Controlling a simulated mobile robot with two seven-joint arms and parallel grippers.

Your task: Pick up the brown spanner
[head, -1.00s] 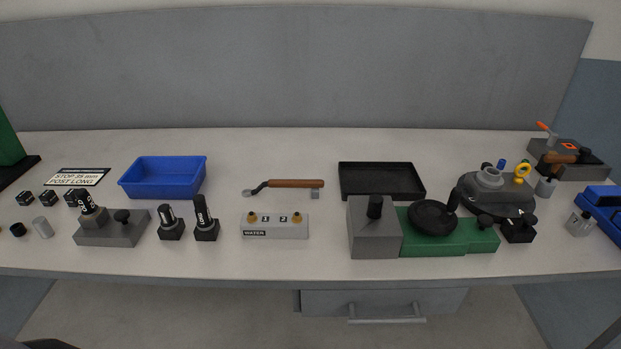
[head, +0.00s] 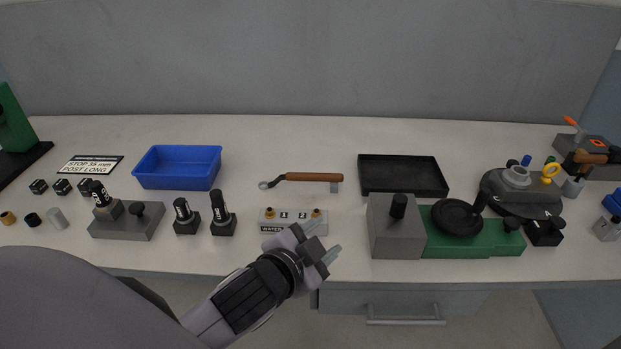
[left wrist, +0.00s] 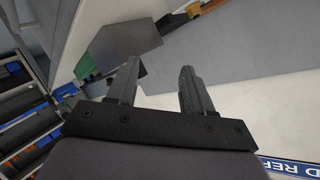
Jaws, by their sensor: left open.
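The brown spanner (head: 314,177) lies on the table between the blue tray and the black tray. The spanner cannot be made out there. My right gripper is not in view.
The grey water block (head: 272,222) stands between my left gripper and the spanner. A blue tray (head: 179,183) is left of the spanner and a black tray (head: 403,191) right of it. Black posts (head: 222,212) stand at left; a grey block (head: 396,238) stands at right.

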